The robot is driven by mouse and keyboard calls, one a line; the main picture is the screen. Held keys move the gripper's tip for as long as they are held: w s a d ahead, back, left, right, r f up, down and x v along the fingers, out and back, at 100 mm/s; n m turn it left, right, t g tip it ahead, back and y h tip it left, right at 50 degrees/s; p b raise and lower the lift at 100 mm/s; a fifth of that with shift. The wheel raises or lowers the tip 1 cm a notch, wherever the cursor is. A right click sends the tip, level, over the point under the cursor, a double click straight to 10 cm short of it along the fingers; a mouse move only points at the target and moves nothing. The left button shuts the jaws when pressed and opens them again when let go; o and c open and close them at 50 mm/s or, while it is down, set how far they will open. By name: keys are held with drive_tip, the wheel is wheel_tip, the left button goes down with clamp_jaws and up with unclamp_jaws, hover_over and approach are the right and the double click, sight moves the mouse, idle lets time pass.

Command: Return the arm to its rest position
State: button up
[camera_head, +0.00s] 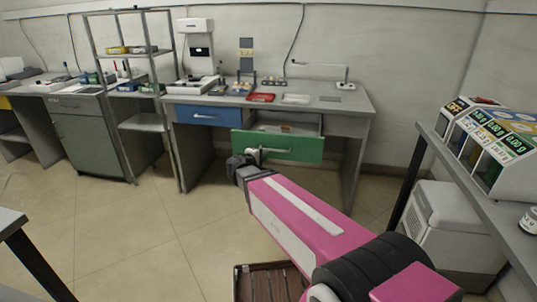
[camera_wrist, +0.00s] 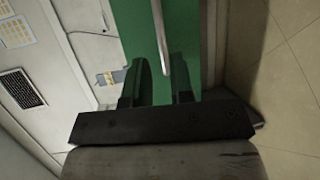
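My gripper (camera_head: 242,162) is at the front of the green drawer (camera_head: 296,149), near the left end of its metal handle (camera_head: 270,150). The drawer is pulled out from the desk, and its inside shows from above. In the wrist view the two dark fingers (camera_wrist: 162,82) stand apart in front of the green drawer front (camera_wrist: 133,22). The handle (camera_wrist: 160,35) runs toward the gap between them, with its near end close to the fingertips. I see nothing gripped. Whether the fingers touch the drawer or handle cannot be told. My pink arm reaches out from the lower right.
A blue drawer (camera_head: 210,115) is shut at the desk's left. A metal shelf rack (camera_head: 143,122) stands left of the desk. A side table (camera_head: 480,190) with display boxes is at the right, above a white cooler-like box (camera_head: 450,225). A brown slatted crate (camera_head: 268,284) lies below my arm. The floor at left is clear.

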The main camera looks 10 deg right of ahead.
drive_tip(key=shift+v, duration=0.75)
drive_tip(key=s+d+f+m+g+y, duration=0.5)
drive_tip(key=s+f+g, duration=0.1)
drive_tip(key=s+f, duration=0.1)
drive_tip(key=s+d+f+m+g+y, duration=0.5)
drive_tip(key=s+f, duration=0.3)
drive_tip(key=s, duration=0.2)
drive_tip(key=shift+d+m+g, duration=0.4)
drive_tip(key=shift+d+g, duration=0.1)
